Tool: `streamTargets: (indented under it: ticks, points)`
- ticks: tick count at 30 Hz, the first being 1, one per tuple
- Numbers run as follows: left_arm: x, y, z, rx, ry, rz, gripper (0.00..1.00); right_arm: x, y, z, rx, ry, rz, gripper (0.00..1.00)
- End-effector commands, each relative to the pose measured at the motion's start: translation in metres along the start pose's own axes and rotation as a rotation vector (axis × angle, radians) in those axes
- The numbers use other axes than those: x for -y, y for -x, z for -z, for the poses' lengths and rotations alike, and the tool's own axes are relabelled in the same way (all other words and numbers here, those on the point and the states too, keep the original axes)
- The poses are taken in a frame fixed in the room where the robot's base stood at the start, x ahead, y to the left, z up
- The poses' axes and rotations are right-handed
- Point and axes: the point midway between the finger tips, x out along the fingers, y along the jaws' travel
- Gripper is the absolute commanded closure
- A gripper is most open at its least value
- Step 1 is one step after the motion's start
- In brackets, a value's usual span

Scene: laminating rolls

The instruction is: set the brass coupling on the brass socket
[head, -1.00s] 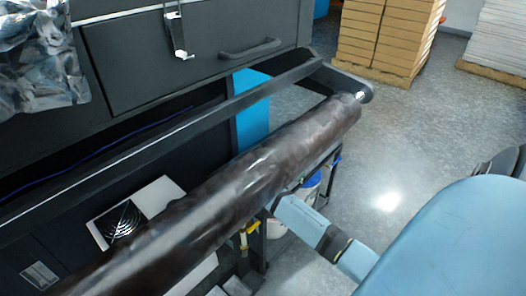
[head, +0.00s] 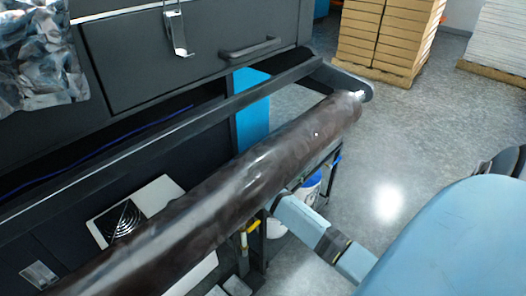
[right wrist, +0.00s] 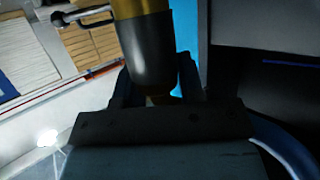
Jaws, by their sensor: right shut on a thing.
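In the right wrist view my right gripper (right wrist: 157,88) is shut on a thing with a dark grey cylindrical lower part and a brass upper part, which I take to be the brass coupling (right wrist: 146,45). Its top runs out of the frame. I cannot make out the brass socket surely. My left gripper is not in view.
The dark roll (head: 215,200) lies diagonally across the head view, before a black machine with a drawer handle (head: 250,48) and a dark rail. A white bucket (head: 276,229) stands under the roll. Stacked cartons (head: 385,40) stand at the back. The grey floor (head: 400,130) is clear between.

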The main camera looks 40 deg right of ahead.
Motion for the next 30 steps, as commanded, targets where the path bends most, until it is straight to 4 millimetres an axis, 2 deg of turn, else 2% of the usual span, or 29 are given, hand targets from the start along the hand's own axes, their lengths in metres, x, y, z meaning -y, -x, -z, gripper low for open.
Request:
streamTargets:
  ticks: [15, 30]
  points:
    - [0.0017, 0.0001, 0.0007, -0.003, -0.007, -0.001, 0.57, 0.0001, -0.0003, 0.0007, -0.001, -0.001, 0.0, 0.95]
    - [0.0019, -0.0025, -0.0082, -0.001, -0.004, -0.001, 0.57, 0.0001, -0.0034, -0.0081, -0.001, 0.0, 0.0, 0.95]
